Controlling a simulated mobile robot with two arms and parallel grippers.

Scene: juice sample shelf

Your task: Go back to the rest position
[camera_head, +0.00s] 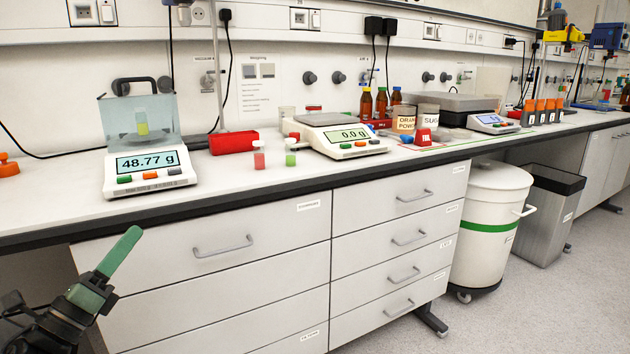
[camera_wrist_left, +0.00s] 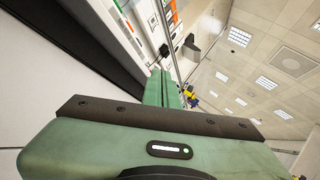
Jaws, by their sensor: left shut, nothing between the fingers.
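My left gripper (camera_head: 120,252) is at the lower left of the head view, in front of the drawer cabinet and below the bench's front edge. Its green fingers are shut together with nothing between them. In the left wrist view the shut green fingers (camera_wrist_left: 160,88) point away from the camera, past the bench edge. They are apart from the bench and everything on it. My right gripper is not in either view.
The white bench (camera_head: 230,180) carries a scale with a lidded chamber reading 48.77 g (camera_head: 150,165), a second scale reading 0.0 g (camera_head: 345,138), and small red (camera_head: 259,155) and green (camera_head: 290,153) vials. A white bin (camera_head: 487,225) stands right of the drawers. The floor (camera_head: 540,310) in front is clear.

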